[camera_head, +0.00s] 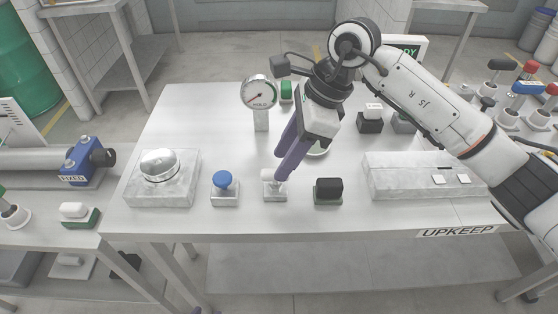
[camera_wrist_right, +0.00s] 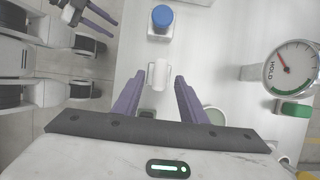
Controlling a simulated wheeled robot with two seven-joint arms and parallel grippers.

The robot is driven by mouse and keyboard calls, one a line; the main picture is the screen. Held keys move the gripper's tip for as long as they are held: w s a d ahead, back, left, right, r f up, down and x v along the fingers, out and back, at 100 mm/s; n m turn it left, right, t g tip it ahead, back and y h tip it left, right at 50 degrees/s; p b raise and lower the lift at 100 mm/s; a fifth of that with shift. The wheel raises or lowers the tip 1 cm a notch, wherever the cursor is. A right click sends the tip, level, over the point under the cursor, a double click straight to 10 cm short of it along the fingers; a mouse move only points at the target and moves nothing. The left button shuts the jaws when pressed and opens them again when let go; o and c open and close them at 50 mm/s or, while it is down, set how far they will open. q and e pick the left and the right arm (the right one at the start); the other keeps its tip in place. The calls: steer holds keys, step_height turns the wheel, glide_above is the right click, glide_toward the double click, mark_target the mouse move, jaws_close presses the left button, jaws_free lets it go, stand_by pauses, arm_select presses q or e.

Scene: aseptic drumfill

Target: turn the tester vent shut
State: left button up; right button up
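A small white handle on a pale square base (camera_head: 275,190), which I take to be the tester vent, stands near the table's front edge. It also shows in the right wrist view (camera_wrist_right: 157,74), lying lengthwise between my fingertips. My right gripper (camera_head: 280,172) reaches down to it with purple fingers. In the wrist view the right gripper (camera_wrist_right: 158,88) is open, a finger on each side with gaps to the handle; I see no contact. My left gripper (camera_wrist_right: 100,17) shows in the wrist view's upper left, its fingers apart and empty. The dial gauge (camera_head: 259,95) marked HOLD stands behind.
A blue knob (camera_head: 223,181) is left of the handle, and a black block on a green base (camera_head: 328,191) is right. A silver dome (camera_head: 159,163) sits further left. A long grey box (camera_head: 421,177) lies at right. The table's middle left is clear.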

steer(key=shift+x, duration=1.5)
jaws_close()
